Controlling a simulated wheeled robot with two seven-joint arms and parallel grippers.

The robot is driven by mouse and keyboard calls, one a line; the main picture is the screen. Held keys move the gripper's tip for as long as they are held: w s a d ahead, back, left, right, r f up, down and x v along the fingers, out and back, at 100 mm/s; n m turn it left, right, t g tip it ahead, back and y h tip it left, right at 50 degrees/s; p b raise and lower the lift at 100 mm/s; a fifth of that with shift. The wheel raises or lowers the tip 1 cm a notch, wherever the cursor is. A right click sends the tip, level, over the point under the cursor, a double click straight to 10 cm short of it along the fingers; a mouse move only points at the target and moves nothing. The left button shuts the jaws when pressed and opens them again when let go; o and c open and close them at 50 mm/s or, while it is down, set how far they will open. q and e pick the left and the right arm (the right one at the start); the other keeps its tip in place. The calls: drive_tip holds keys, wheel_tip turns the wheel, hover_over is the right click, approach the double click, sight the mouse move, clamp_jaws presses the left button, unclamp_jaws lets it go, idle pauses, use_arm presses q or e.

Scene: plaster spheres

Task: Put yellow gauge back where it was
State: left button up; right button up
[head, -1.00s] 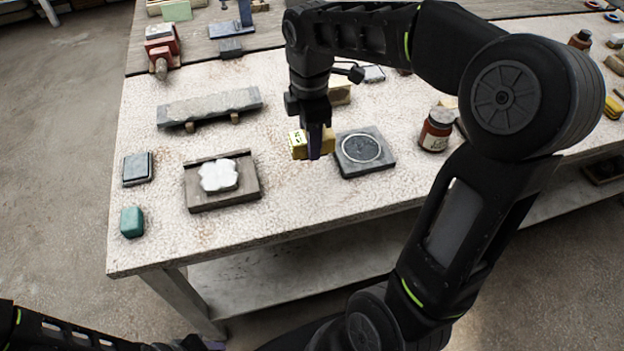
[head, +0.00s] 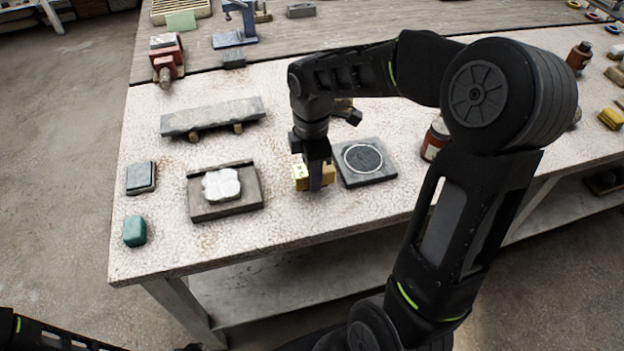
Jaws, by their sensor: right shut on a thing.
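The yellow gauge (head: 301,177) is a small yellow block in my right gripper (head: 316,184). My right gripper points down and is shut on it, with the fingers covering its middle. The gauge is low at the table top, between the wooden tray with the white plaster piece and the dark square plate. I cannot tell whether it touches the table. My left gripper is not in view; only part of my left arm shows at the bottom left.
The wooden tray (head: 250,203) with a white plaster piece (head: 221,184) is to the left. The dark plate (head: 378,174) with a pale ring is close on the right. The table's front strip is clear.

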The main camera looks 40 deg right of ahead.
drive_tip(key=shift+f, duration=1.6)
drive_tip(key=shift+f, duration=0.15)
drive_tip(key=o, duration=1.3)
wheel_tip(320, 180, up, 12)
drive_tip(key=shift+r, duration=0.2)
